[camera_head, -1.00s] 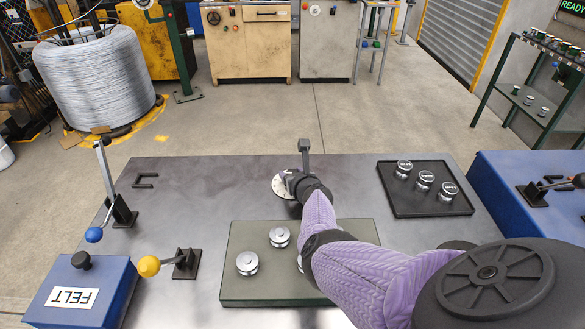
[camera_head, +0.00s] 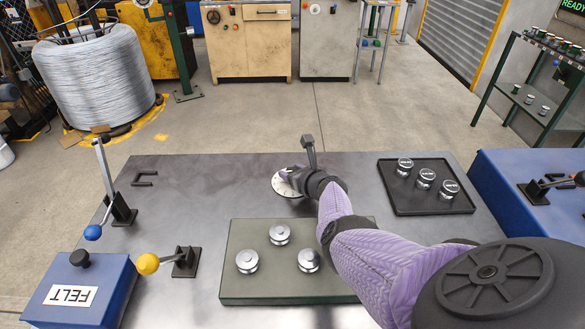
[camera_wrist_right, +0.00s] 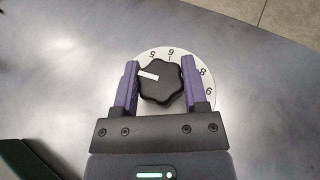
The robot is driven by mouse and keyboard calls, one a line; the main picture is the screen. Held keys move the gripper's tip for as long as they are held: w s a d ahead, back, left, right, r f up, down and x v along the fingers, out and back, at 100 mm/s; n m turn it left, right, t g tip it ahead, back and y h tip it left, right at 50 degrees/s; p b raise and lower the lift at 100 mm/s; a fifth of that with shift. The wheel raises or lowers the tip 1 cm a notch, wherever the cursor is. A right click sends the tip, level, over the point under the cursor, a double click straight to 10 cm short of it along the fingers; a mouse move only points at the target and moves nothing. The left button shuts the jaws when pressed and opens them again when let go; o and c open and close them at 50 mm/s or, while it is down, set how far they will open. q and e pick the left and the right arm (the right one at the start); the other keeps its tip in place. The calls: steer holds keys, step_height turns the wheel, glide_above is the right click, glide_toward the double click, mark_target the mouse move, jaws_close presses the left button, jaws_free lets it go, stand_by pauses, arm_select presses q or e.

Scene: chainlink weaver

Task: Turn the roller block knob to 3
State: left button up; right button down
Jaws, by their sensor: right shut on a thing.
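The knob (camera_wrist_right: 160,82) is black and lobed, with a white pointer mark. It sits on a round white dial (camera_wrist_right: 151,56) with numbers around its rim; 5, 6, 8 and 9 can be read. The pointer aims left and slightly up, toward my left-hand finger, which hides the dial number there. My right gripper (camera_wrist_right: 160,88) has its purple fingers on both sides of the knob and is shut on it. In the head view my right gripper (camera_head: 287,176) covers part of the dial (camera_head: 284,187). My left gripper is not in view.
A green-grey block (camera_head: 290,288) with three silver rollers lies in front of the dial. A black tray (camera_head: 402,208) with three silver pieces is at right. Lever stands and a blue FELT box (camera_head: 110,282) are at left. The table is bare around the dial.

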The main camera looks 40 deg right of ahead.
steer(key=shift+c, duration=2)
jaws_free()
steer(key=shift+f, duration=0.1)
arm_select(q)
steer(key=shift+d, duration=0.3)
arm_select(e)
steer(key=shift+o, duration=1.4)
steer(key=p+v, duration=0.2)
steer(key=r+p+v, duration=0.1)
steer(key=p+v, duration=0.1)
steer(key=shift+w+p, duration=0.15)
steer(key=shift+p, duration=0.2)
steer(key=p+v, duration=0.3)
steer(key=v, duration=0.2)
steer(key=shift+f+p, duration=0.15)
steer(key=shift+p, duration=0.15)
steer(key=shift+s, duration=0.5)
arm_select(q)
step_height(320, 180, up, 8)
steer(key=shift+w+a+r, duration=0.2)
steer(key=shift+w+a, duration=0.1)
arm_select(e)
steer(key=shift+s+f, duration=0.1)
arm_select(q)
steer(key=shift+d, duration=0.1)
